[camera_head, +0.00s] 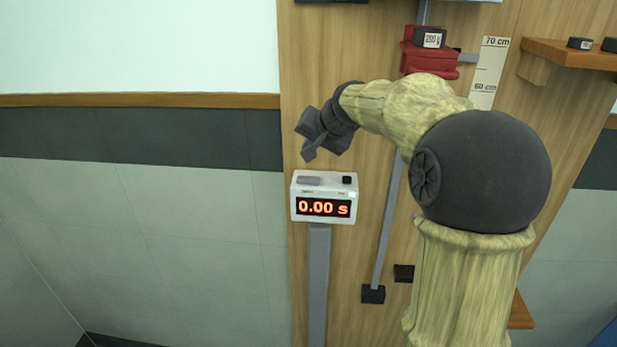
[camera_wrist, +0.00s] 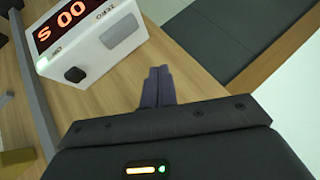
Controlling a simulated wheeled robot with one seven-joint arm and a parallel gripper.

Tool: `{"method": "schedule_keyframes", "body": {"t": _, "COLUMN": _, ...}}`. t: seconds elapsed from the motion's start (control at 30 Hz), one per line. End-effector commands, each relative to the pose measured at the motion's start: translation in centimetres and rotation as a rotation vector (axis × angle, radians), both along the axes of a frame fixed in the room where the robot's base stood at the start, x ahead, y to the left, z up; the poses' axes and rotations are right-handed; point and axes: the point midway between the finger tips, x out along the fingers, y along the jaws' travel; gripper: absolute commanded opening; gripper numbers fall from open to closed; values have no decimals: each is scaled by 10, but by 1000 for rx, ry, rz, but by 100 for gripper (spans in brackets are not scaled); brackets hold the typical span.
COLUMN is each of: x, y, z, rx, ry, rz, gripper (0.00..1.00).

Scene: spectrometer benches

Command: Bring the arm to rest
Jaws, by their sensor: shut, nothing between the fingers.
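My gripper (camera_head: 309,155) is at the end of my raised, bent arm, just above the white timer box in the head view. Its fingers point down and to the left, apart from the timer. In the wrist view my gripper (camera_wrist: 158,72) is shut, its two dark fingers together with nothing between them. The timer (camera_head: 324,197) has an orange display reading 0.00 s and a lit green light. The timer also shows tilted at the upper left of the wrist view (camera_wrist: 112,38), with a ZERO button and a dark button.
A wooden board (camera_head: 330,60) stands behind. A red carriage (camera_head: 428,58) with a 200 g weight sits on a grey rail (camera_head: 389,220) beside a scale strip (camera_head: 489,72). A wooden shelf (camera_head: 565,52) holds small dark weights. The left side is open floor and wall.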

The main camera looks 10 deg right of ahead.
Motion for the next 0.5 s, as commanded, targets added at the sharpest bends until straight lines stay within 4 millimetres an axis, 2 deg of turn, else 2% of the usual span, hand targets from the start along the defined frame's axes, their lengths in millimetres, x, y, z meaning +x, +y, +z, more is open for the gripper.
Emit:
{"method": "schedule_keyframes", "body": {"t": 0.27, "x": -2, "y": 0, "z": -4, "rx": -4, "ry": 5, "rz": 2, "gripper": 0}}
{"method": "schedule_keyframes", "body": {"t": 0.37, "x": -10, "y": 2, "z": -22, "rx": -27, "ry": 28, "rz": 12, "gripper": 0}}
{"method": "schedule_keyframes", "body": {"t": 0.47, "x": -30, "y": 6, "z": -58, "rx": -78, "ry": 75, "rz": 36, "gripper": 0}}
{"method": "schedule_keyframes", "body": {"t": 0.5, "x": -42, "y": 7, "z": -76, "rx": -105, "ry": 99, "rz": 50, "gripper": 0}}
